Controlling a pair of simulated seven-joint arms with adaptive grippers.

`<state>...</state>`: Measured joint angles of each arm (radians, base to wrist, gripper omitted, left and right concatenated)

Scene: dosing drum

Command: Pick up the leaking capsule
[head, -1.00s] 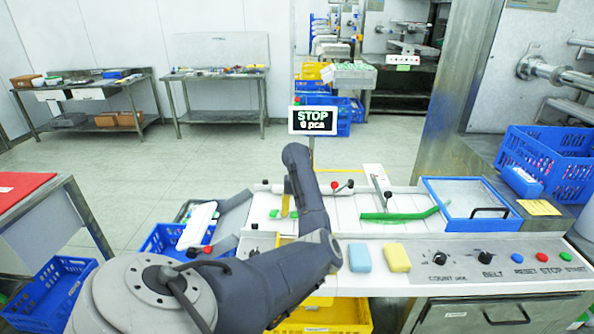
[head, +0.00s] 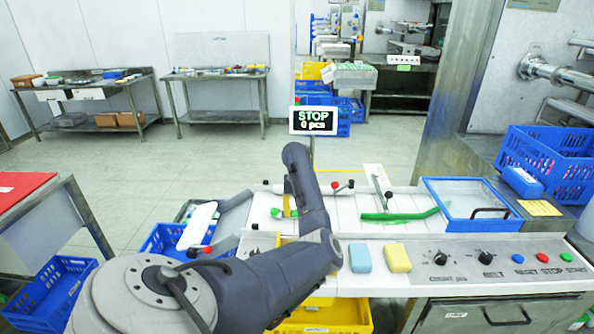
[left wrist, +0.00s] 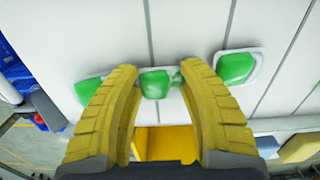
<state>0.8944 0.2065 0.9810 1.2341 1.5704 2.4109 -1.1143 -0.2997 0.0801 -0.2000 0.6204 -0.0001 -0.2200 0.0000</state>
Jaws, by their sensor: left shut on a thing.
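Three green capsules in clear-white blister trays show in the left wrist view. The middle capsule (left wrist: 155,84) sits between my left gripper's yellow fingertips, with a small green bit at its right side that may be leaked fill. Another capsule (left wrist: 88,90) lies partly behind the left finger, and a third (left wrist: 235,67) lies to the right, clear of the fingers. My left gripper (left wrist: 160,72) is shut on the middle capsule, low over the white slatted surface. In the head view my own arm hides most of this gripper. My right gripper is not in view.
The white worktop (head: 345,207) carries a green curved guide (head: 400,215), red-knobbed levers and a blue-framed tray (head: 468,195). A blue sponge (head: 360,257) and a yellow sponge (head: 396,257) lie at its front, left of the control knobs. The display (head: 313,120) reads STOP, 0 pcs.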

